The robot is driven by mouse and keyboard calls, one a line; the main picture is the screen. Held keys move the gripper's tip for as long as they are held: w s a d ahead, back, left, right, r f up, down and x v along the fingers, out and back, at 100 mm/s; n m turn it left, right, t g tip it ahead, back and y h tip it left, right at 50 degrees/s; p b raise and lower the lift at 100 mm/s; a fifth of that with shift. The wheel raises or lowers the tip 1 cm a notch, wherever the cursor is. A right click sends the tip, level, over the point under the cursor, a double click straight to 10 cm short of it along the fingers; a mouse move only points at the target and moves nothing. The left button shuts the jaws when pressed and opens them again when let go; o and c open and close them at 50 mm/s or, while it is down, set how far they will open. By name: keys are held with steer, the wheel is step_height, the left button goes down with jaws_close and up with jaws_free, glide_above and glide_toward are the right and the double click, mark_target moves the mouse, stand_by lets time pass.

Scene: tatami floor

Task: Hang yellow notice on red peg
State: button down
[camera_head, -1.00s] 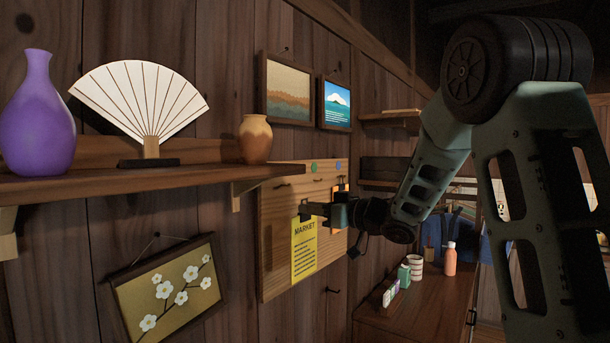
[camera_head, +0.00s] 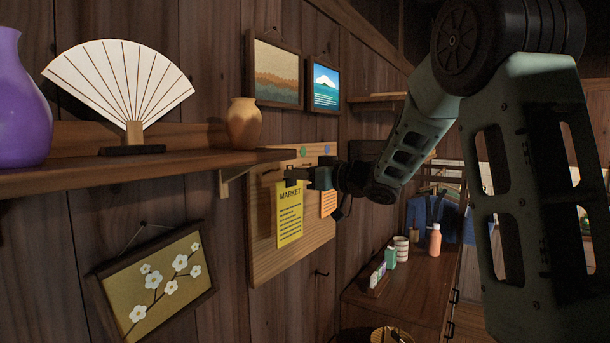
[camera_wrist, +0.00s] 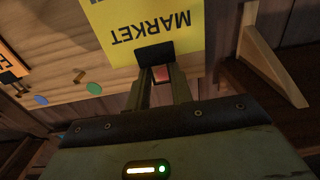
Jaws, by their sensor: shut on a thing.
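The yellow notice (camera_head: 290,215), marked MARKET, hangs upright in front of the wooden board (camera_head: 262,262) on the wall. My gripper (camera_head: 302,176) is shut on its top edge, at a black clip (camera_wrist: 154,53). The notice also shows upside down in the wrist view (camera_wrist: 190,35). A red patch (camera_wrist: 161,75) shows between my fingers in the wrist view, in line with a green disc (camera_wrist: 94,88) and a blue disc (camera_wrist: 41,100) on the board. I cannot tell whether the clip touches a peg; the red peg itself is not clearly visible.
An orange notice (camera_head: 328,203) hangs on the board, right of the yellow one. The shelf (camera_head: 150,168) with fan and vases ends close to my gripper's left, its bracket (camera_head: 230,180) beside the board. A cabinet (camera_head: 400,285) with small items stands below right.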

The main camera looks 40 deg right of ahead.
mark_target(271, 174)
steer(key=shift+f+x, duration=0.2)
steer(key=shift+x, duration=1.05)
steer(key=shift+f+x, duration=0.15)
steer(key=shift+x, duration=1.1)
steer(key=c, duration=1.1)
jaws_free()
steer(key=shift+c, duration=0.2)
steer(key=b+v, duration=0.6)
steer(key=v, duration=1.1)
steer(key=shift+s, duration=0.15)
